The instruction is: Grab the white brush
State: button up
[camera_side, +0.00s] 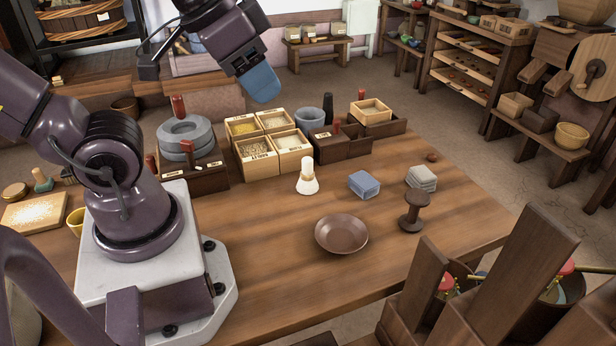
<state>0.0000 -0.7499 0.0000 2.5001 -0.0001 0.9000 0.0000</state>
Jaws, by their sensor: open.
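The white brush (307,177) stands upright on the wooden table (265,257), handle up and its flared cream bristle end down. It is fully in view, with bare wood in front of it. My gripper (260,84) is high above the back of the table, up and to the left of the brush. Its blue end points down and to the right. It is open and well apart from the brush. The gap between its fingers does not show clearly from this side.
Labelled grain boxes (255,158) stand close behind the brush, with a grey quern stone (184,134) to their left. A blue block (363,184), a brown dish (341,235), a dark wooden spool (414,212) and grey stacked slabs (422,178) lie to the right and front.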

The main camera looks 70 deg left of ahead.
jog(key=o, duration=0.4)
jog(key=shift+c, duration=0.2)
